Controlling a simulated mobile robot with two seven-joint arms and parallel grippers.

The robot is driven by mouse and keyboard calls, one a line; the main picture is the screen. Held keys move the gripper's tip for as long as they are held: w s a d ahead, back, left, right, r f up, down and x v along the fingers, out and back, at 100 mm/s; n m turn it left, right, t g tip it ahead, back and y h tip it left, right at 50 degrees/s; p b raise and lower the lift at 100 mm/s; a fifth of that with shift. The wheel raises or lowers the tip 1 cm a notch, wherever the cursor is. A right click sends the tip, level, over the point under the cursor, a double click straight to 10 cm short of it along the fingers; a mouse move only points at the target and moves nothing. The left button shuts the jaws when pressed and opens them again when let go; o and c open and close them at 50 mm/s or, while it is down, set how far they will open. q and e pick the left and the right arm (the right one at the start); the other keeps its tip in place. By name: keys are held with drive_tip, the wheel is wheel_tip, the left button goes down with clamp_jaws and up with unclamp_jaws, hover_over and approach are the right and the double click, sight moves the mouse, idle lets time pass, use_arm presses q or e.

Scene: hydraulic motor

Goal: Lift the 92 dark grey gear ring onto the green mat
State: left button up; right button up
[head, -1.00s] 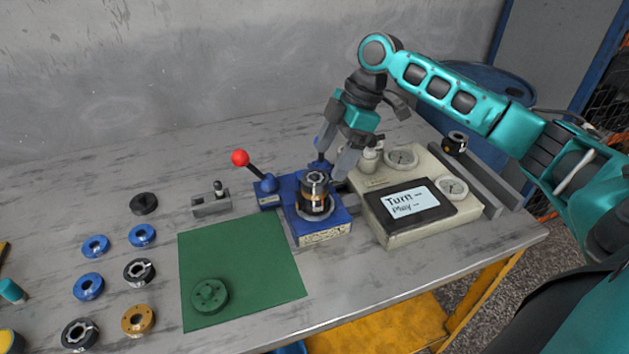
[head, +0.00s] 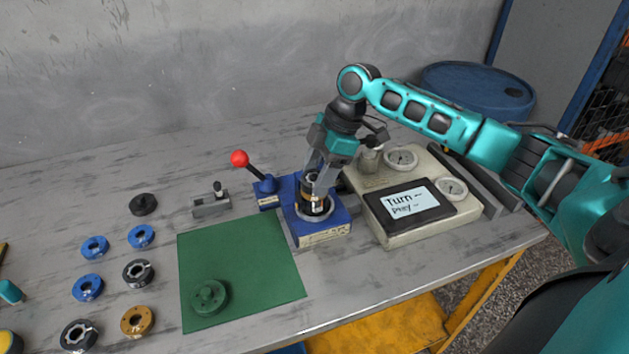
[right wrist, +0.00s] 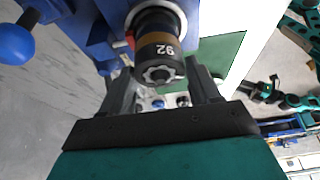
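The dark grey gear ring marked 92 (right wrist: 158,62) tops an upright stack with an orange-brown band below it, on the blue fixture (head: 325,232). In the head view my right gripper (head: 318,178) points down over this stack and its fingers partly hide the ring. In the right wrist view the two fingers (right wrist: 160,85) are spread, one on either side of the ring's end, with gaps visible; the gripper is open. The green mat (head: 262,250) lies left of the fixture with a green round flanged part (head: 210,297) on it.
A red-knobbed lever (head: 240,158) stands at the fixture's left. A beige box with gauges and a screen (head: 402,200) stands close on its right. Several blue, dark and brass rings (head: 138,320) lie left of the mat. The mat's upper part is clear.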

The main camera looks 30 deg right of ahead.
drive_tip(key=c, duration=0.9)
drive_tip(key=shift+r, duration=0.1)
wheel_tip(320, 180, up, 20)
drive_tip(key=p, duration=0.2)
drive_tip(key=shift+r, duration=0.15)
drive_tip(key=shift+r, duration=0.6)
idle(0.4)
